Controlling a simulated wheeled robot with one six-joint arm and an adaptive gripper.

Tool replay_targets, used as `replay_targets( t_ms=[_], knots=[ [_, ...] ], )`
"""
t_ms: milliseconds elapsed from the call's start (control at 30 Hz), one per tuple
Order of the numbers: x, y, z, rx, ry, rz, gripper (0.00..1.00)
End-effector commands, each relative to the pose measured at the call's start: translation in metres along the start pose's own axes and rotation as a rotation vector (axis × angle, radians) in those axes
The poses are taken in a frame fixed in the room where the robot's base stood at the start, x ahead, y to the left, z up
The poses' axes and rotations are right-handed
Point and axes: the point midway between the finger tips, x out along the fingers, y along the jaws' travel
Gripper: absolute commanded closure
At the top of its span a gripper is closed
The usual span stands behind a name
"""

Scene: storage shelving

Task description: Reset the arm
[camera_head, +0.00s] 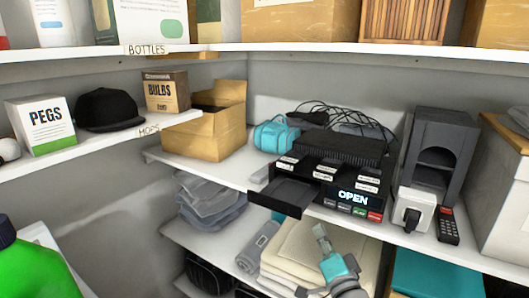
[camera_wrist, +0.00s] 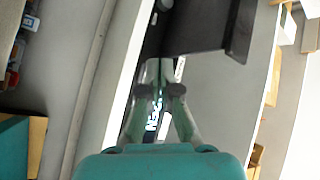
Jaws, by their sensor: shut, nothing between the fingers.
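My gripper (camera_head: 319,230) is shut and empty. It is raised in front of the shelf unit, just below and in front of a black box with small labelled drawers (camera_head: 345,180) and a lit "OPEN" sign. One lower-left drawer (camera_head: 283,196) of that box is pulled out. In the wrist view, my gripper's fingers (camera_wrist: 160,66) point toward the box, close together. The dark pulled-out drawer (camera_wrist: 205,28) and part of the lit sign (camera_wrist: 153,112) show past them. I see no contact between the gripper and the drawer.
The middle shelf holds a cardboard box (camera_head: 205,135), a teal bag (camera_head: 276,134), a white block with a plug (camera_head: 413,212) and a black remote (camera_head: 448,226). Folded cloths (camera_head: 310,245) lie on the shelf below. A green bottle (camera_head: 32,265) stands at the lower left.

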Motion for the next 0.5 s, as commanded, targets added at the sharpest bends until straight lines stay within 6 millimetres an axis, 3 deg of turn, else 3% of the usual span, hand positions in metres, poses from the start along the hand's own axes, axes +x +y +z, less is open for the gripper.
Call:
replay_targets(
  t_ms=[200, 500],
  knots=[
    [-0.07, 0.049, 0.037, -0.103, -0.012, 0.086, 1.0],
    [-0.177, 0.09, 0.075, -0.273, -0.043, 0.186, 1.0]
  ],
)
